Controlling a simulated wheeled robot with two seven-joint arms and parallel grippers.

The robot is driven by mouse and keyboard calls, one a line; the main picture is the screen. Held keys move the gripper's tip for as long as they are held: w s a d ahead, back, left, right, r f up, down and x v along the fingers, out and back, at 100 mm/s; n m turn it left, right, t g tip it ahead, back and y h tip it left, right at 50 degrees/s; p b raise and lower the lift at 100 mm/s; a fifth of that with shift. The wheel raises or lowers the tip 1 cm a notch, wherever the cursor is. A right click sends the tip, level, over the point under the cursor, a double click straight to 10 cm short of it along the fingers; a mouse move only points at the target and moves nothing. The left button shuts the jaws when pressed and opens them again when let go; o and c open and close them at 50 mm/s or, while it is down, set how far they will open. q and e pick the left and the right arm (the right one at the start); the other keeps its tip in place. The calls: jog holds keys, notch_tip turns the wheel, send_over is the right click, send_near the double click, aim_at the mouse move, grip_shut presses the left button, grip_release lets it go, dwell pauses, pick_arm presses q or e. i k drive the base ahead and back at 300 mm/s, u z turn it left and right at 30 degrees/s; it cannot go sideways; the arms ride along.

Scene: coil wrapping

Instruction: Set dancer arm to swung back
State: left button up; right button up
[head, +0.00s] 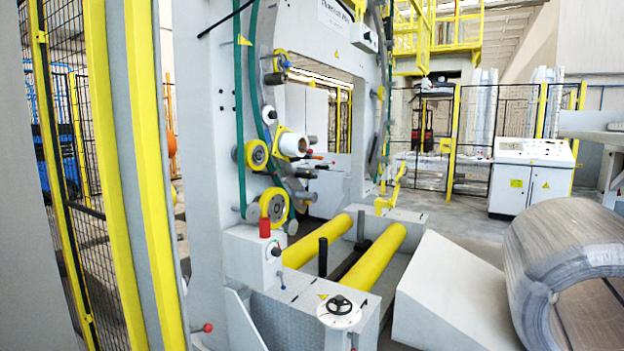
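The grey wrapping machine (213,120) stands left of centre. On its face are yellow-rimmed rollers, an upper one (257,154) and a lower one (274,205). A white roll (294,144) sits beside them. A dark grey arm-like link (292,184) slants down among these rollers. It may be the dancer arm, but I cannot tell for sure, nor read its position. Short levers, one with a red knob (318,157), stick out to the right of the rollers. Neither of my grippers is in view.
Two yellow support rollers (375,256) lie at the machine's base. A control box (258,258) with a red top and a handwheel (339,306) stand in front. A grey ramp (455,300) and a wire coil (570,250) are at right. Yellow-framed fencing (150,180) stands at left.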

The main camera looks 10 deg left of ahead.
aim_at(308, 176)
jog(key=z, duration=0.8)
jog(key=i, duration=3.45)
jog(key=u, duration=0.9)
